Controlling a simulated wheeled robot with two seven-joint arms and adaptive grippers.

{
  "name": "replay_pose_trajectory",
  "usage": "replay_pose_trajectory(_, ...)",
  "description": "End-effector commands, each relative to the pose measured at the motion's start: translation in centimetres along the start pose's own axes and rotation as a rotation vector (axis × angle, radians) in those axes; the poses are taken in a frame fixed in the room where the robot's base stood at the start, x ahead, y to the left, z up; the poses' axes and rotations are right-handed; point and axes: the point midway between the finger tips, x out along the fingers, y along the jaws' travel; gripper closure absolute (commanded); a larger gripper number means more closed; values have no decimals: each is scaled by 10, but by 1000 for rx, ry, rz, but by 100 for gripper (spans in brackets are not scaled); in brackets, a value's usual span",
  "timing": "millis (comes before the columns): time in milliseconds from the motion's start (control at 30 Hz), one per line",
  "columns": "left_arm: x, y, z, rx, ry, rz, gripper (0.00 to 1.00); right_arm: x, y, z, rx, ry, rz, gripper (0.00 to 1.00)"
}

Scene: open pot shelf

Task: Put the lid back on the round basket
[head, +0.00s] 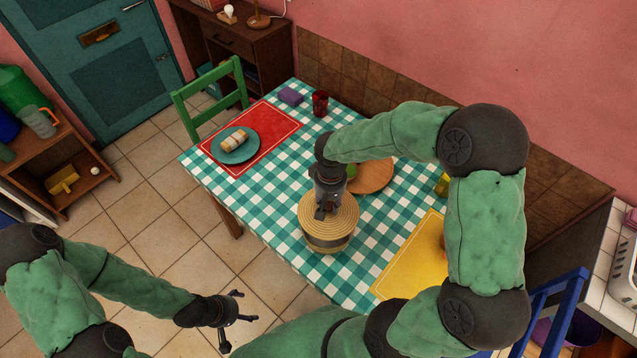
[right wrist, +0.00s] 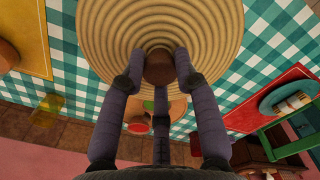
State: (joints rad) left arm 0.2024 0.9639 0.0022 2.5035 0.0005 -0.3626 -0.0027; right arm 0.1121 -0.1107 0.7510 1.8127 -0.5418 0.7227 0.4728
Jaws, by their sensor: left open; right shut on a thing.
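The round basket (head: 329,241) is a tan woven tub on the green checked tablecloth, near the table's front edge. Its coiled straw lid (head: 345,213) is over the basket's top and looks level. I cannot tell whether it touches the rim. My right gripper (head: 325,211) comes down from above and is shut on the lid's brown knob (right wrist: 159,67). In the right wrist view the lid (right wrist: 205,28) fills the top middle and hides the basket. My left gripper (head: 238,317) is open and empty, over the floor away from the table.
A red placemat (head: 268,135) with a plate (head: 235,150) lies at the table's left end, near a red cup (head: 320,103). A round wooden board (head: 373,175) is behind the basket. A yellow placemat (head: 415,262) lies right. A green chair (head: 208,88) stands left.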

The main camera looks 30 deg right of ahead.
Motion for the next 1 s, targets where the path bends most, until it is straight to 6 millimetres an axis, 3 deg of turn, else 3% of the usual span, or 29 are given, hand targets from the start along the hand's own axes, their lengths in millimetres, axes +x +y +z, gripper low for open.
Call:
replay_pose_trajectory(267,6,-2,0,0,-1,0,21,9,0,0,0,0,0,100)
replay_pose_trajectory(1000,45,-16,-2,0,0,0,21,63,0,0,0,0,0,100)
